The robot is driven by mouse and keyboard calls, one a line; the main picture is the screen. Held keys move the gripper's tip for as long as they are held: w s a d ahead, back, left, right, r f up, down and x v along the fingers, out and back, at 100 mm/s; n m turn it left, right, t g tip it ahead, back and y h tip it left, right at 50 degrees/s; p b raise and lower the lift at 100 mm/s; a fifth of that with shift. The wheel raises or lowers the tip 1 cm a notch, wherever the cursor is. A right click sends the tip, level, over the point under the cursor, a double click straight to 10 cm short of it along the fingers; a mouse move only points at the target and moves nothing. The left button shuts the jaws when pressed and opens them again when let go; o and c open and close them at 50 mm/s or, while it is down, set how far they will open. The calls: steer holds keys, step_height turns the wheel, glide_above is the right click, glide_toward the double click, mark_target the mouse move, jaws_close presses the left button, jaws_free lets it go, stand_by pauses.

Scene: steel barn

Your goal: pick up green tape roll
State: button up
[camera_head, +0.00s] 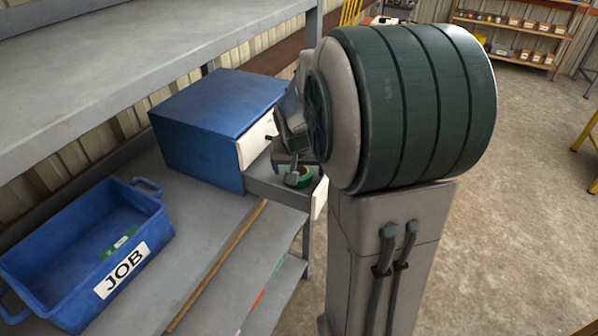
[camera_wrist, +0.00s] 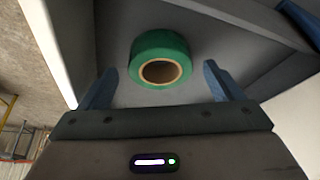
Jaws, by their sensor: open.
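The green tape roll (camera_wrist: 147,48) lies flat inside a grey open drawer (camera_wrist: 215,40), its brown core facing the wrist camera. In the head view the roll (camera_head: 304,178) shows in part, in the drawer (camera_head: 272,187) pulled from the blue cabinet (camera_head: 215,105). My gripper (camera_wrist: 162,85) is open and empty in the wrist view, its two blue fingers left and right of the roll and nearer the camera. In the head view my gripper (camera_head: 295,170) is over the drawer, partly hidden by my arm. I cannot tell the exact gap between the fingers and the roll.
A blue bin marked JOB (camera_head: 85,250) stands on the grey shelf at the left, with a small green item (camera_head: 120,242) inside. A grey upper shelf (camera_head: 130,50) overhangs the cabinet. The drawer walls stand close around the roll. The floor at the right is mostly clear.

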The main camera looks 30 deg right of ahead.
steer(key=shift+x, duration=0.8)
steer(key=c, duration=1.1)
steer(key=shift+r, duration=0.1)
